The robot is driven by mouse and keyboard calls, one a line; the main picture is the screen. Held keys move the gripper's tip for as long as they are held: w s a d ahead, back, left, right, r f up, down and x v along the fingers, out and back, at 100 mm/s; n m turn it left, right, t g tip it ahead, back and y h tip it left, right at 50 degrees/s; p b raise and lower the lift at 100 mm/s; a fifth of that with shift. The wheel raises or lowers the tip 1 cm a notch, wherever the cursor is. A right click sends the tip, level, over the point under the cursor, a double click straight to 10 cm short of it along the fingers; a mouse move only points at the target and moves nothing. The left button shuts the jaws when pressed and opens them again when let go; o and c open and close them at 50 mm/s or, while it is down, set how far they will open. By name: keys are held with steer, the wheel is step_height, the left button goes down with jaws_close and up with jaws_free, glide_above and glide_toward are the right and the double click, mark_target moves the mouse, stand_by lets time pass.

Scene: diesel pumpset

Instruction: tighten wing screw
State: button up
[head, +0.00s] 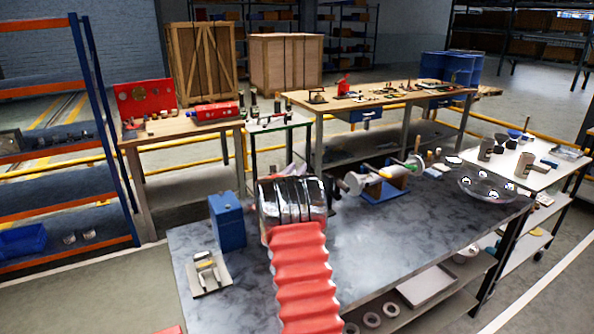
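I cannot make out the wing screw in the head view; it is too small or hidden. A small machine with a light grey cylindrical body, a greenish end part and a blue base (377,192) stands on the dark marbled bench; whether it bears the wing screw I cannot tell. What looks like my arm, a red ribbed sleeve with a shiny silver ribbed part, rises over the bench from the bottom middle. Its far end is left of the machine in the picture. The silver part hides my fingertips and whatever lies behind it.
The bench (402,222) holds a blue box (227,221), a pale plate with metal fittings (208,271) and a clear glass dish (487,185). Its front middle is bare. A white table (525,167) stands at right. Blue-and-orange shelving (101,126) stands at left.

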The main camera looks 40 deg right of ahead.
jaws_close()
steer(key=shift+m+g, duration=0.3)
steer(key=shift+g, duration=0.1)
steer(key=shift+s+d+r+m+g+h, duration=0.1)
steer(key=shift+m+g+h, duration=0.2)
steer(key=shift+g, duration=0.2)
steer(key=shift+s+d+m+g+h, duration=0.1)
steer(key=shift+s+m+g+h, duration=0.2)
steer(key=shift+m+g, duration=0.7)
steer(key=shift+s+m+g+h, duration=0.25)
steer(key=shift+m+g, duration=0.35)
steer(key=shift+g, duration=0.8)
steer(key=shift+o, duration=0.6)
jaws_free()
